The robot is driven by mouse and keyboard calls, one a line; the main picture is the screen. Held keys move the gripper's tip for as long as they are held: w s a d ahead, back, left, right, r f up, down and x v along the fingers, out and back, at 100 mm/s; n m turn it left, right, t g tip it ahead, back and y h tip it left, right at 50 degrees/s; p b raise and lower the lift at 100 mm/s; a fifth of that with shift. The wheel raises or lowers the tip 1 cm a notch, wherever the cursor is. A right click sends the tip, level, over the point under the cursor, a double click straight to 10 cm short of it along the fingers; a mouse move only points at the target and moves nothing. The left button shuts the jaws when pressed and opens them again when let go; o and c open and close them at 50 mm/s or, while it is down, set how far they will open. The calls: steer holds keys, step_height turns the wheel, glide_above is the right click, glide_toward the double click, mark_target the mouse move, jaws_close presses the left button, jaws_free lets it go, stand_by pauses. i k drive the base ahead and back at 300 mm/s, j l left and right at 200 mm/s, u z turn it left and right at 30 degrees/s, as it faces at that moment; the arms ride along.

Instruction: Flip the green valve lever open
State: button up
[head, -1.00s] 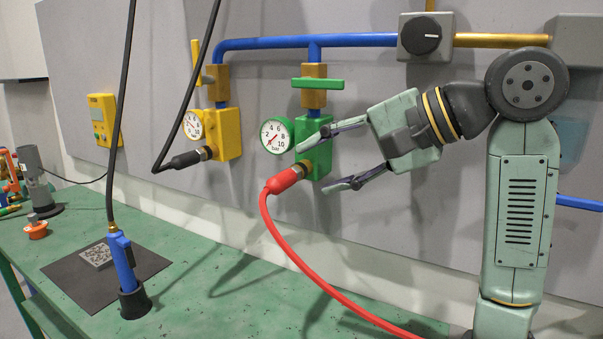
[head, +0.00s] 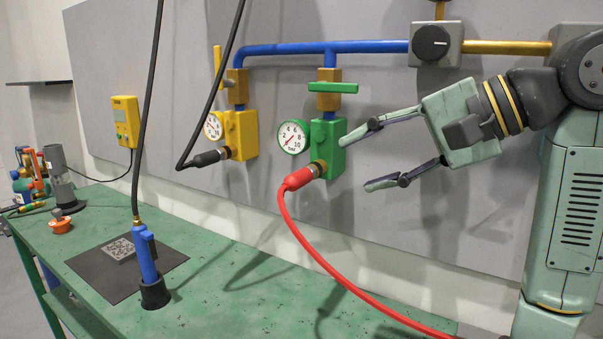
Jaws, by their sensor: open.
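The green valve lever (head: 331,87) lies horizontal, across the vertical blue pipe, on a brass-coloured valve body (head: 329,101). Below it is the green block (head: 328,161) with a round green-rimmed gauge (head: 293,137). A red connector and hose (head: 301,178) plug into the block's lower front. My gripper (head: 355,164) is open and empty, its fingers pointing left, to the right of the green block and lower than the lever. In the picture the upper fingertip is close to the block's right edge; I cannot tell whether it touches.
A yellow block (head: 240,134) with an upright yellow lever (head: 218,72) and black hose stands to the left. A grey knob box (head: 434,44) is above my gripper. The green bench (head: 225,290) holds a blue tool (head: 147,258) on a black mat (head: 100,283).

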mark_target(323, 85)
steer(key=k+j, duration=0.15)
steer(key=k, duration=0.3)
steer(key=k+j, duration=0.15)
steer(key=k, duration=0.25)
